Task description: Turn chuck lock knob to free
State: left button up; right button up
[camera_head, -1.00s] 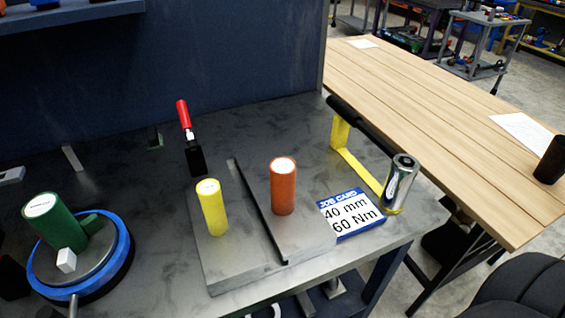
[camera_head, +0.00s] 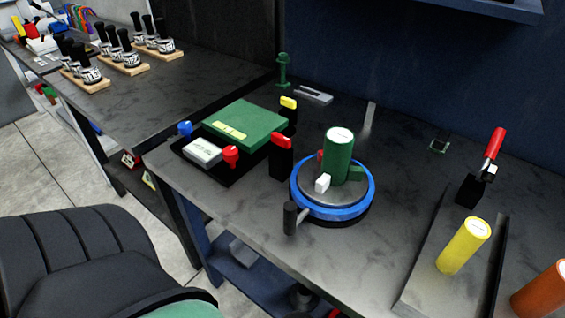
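The tilting positioner is a round table with a blue ring (camera_head: 367,202) near the middle of the bench. A green cylinder (camera_head: 340,155) stands on it with a white block (camera_head: 322,183) and small green and red pieces around it. A handle with a black grip (camera_head: 290,218) sticks out at its front left. A red knob (camera_head: 281,140) sits on a black block (camera_head: 281,166) just left of the ring. A yellow knob (camera_head: 288,102) is behind it. Which knob is the chuck lock is not readable. Neither of my grippers is in view.
A green box (camera_head: 245,128) on a black tray lies left, with a blue knob (camera_head: 185,128) and another red knob (camera_head: 231,153). A yellow cylinder (camera_head: 463,246), orange cylinder (camera_head: 542,290) and red-handled clamp (camera_head: 494,143) stand right. A black chair (camera_head: 80,255) is front left.

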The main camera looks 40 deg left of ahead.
aim_at(282, 142)
jog(key=j+u, duration=0.1)
jog(key=u, duration=0.25)
jog(key=j+u, duration=0.1)
jog(key=u, duration=0.2)
jog(key=j+u, duration=0.1)
jog(key=u, duration=0.25)
